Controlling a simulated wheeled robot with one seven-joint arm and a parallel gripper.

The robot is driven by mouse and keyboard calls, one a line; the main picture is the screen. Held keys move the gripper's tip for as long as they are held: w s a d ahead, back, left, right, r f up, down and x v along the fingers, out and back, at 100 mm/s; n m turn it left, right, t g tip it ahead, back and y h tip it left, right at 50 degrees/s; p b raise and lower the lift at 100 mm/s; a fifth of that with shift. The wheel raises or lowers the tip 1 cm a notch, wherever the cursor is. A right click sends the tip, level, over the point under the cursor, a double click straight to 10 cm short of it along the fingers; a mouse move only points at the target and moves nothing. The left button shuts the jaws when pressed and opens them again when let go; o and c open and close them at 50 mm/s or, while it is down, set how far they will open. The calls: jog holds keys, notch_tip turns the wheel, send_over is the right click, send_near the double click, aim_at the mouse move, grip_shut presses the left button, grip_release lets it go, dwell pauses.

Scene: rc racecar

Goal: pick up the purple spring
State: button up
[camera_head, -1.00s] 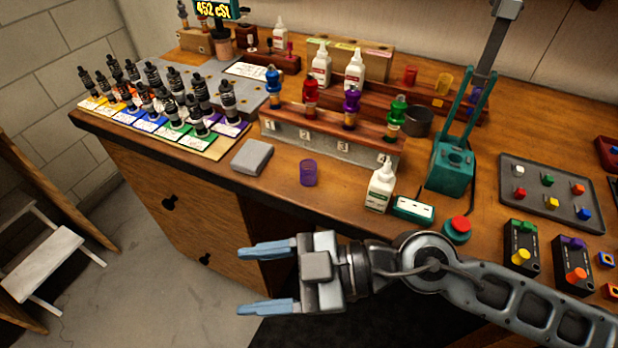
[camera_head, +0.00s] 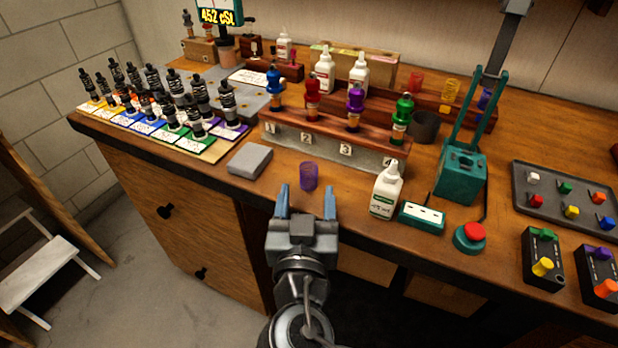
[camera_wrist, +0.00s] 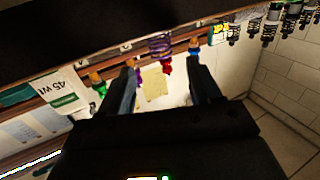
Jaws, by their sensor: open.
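The purple spring (camera_head: 308,176) is a small translucent purple coil standing upright near the front edge of the wooden bench (camera_head: 330,203). My gripper (camera_head: 306,192) is open and empty, its two blue fingers pointing at the spring from the front. In the head view the spring shows between and just beyond the fingertips, apart from both. In the wrist view, which looks upside down, the purple spring (camera_wrist: 160,46) shows ahead between the dark fingers (camera_wrist: 162,80). I cannot tell the exact distance to it.
A grey block (camera_head: 249,161) lies left of the spring. Behind stands a numbered rack (camera_head: 330,146) with coloured shock absorbers. A white bottle (camera_head: 385,190), a teal box (camera_head: 422,216) and a red button (camera_head: 473,233) stand to the right. The bench around the spring is clear.

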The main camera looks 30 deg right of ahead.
aim_at(308, 175)
jog(key=p+x, duration=0.2)
jog(key=x, duration=0.5)
jog(key=shift+w+d+f+p, duration=0.1)
jog(key=shift+w+d+p, duration=0.05)
jog(key=shift+w+p, duration=0.2)
jog(key=c, duration=1)
